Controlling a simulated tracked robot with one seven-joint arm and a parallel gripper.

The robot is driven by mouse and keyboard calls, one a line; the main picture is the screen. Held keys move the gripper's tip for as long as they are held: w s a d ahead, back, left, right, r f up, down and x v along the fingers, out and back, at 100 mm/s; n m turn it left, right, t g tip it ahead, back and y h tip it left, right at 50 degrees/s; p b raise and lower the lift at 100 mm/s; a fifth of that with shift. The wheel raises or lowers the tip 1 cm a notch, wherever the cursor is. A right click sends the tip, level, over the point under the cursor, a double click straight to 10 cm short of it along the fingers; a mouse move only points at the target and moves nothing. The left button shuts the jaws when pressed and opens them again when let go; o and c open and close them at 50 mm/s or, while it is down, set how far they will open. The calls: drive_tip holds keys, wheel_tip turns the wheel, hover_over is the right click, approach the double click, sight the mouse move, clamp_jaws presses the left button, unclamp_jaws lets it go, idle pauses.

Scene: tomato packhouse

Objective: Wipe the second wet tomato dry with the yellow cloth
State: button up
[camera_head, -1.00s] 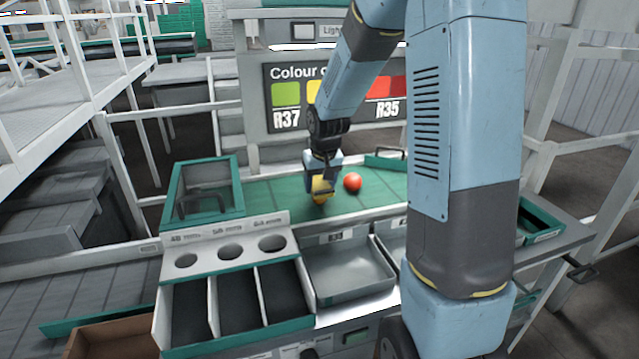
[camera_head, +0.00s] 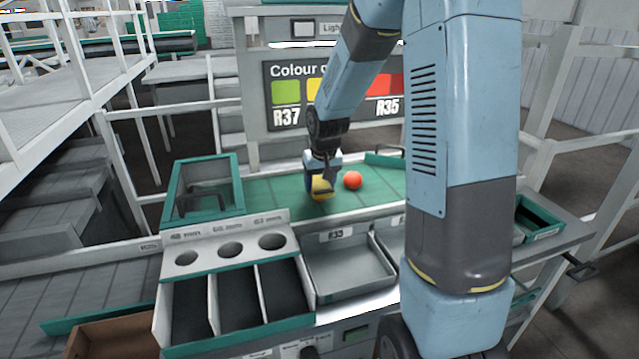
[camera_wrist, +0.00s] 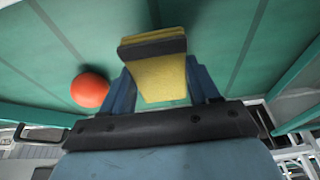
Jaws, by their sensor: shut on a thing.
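My gripper (camera_head: 321,186) is shut on the yellow cloth (camera_wrist: 158,80), a folded pad held between the fingers, low over the green belt. In the wrist view, my gripper (camera_wrist: 160,92) shows the cloth filling the gap between its fingers, with a dark strip across it. A single red-orange tomato (camera_head: 352,180) rests on the belt just right of my gripper in the head view. In the wrist view the tomato (camera_wrist: 90,90) is left of the cloth and apart from it. Whether its skin is wet cannot be told.
The green belt (camera_head: 375,188) is otherwise mostly clear. A green-rimmed box (camera_head: 238,190) stands at its left end. In front are a bin with three holes and three slots (camera_head: 214,262) and a grey tray (camera_head: 345,275). A colour board (camera_head: 290,125) stands behind.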

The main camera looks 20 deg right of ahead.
drive_tip(key=shift+w, duration=1)
drive_tip(key=shift+s, duration=2.35)
drive_tip(key=shift+f, duration=0.1)
drive_tip(key=shift+w, duration=2.3)
drive_tip(key=shift+s, duration=0.1)
drive_tip(key=shift+s, duration=2.05)
